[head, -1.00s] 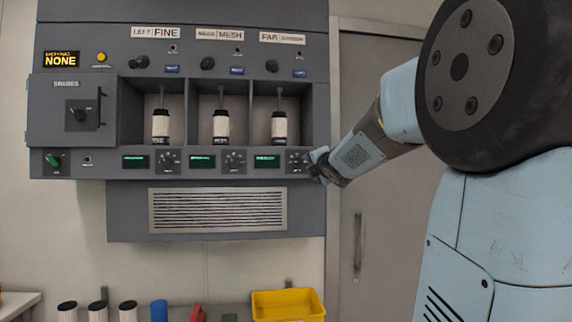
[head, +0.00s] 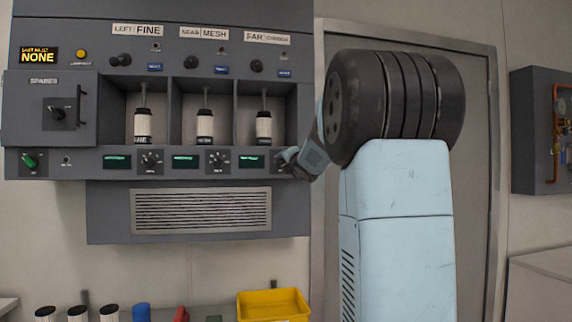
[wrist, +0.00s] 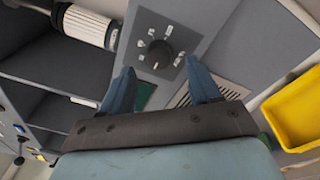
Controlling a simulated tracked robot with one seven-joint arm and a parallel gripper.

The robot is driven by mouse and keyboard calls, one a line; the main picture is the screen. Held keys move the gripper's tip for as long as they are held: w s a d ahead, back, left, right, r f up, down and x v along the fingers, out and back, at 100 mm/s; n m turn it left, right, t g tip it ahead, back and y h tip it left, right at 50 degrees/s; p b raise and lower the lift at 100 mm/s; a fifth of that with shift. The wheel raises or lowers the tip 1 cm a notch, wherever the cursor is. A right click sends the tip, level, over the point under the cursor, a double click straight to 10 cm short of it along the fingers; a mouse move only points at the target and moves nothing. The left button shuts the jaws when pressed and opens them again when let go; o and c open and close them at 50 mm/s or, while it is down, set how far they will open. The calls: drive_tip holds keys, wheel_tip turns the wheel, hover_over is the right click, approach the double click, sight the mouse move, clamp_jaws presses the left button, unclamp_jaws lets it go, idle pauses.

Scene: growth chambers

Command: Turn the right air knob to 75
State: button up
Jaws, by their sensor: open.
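The right air knob (wrist: 160,54) is a black round knob on a dark grey plate with a ring of white marks. I cannot read the marks or the setting. In the wrist view, my gripper (wrist: 159,65) is open, its two blue fingers on either side of the knob. I cannot tell if they touch it. In the head view, my gripper (head: 290,157) is at the right end of the control strip and mostly hides this knob. The right green display (head: 251,161) is left of it, with text too small to read.
Two similar knobs, the left (head: 150,161) and the middle (head: 216,161), sit along the strip. White canisters stand in the bays above, one (wrist: 88,26) near my gripper. A vent grille (head: 200,211) and a yellow bin (head: 272,305) are below. A door (head: 470,170) is behind my arm.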

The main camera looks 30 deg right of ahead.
sight(283, 162)
drive_tip(key=shift+w+d, duration=0.15)
drive_tip(key=shift+w, duration=0.75)
drive_tip(key=shift+w+d, duration=0.15)
drive_tip(key=shift+w, duration=0.7)
drive_tip(key=shift+c, duration=0.4)
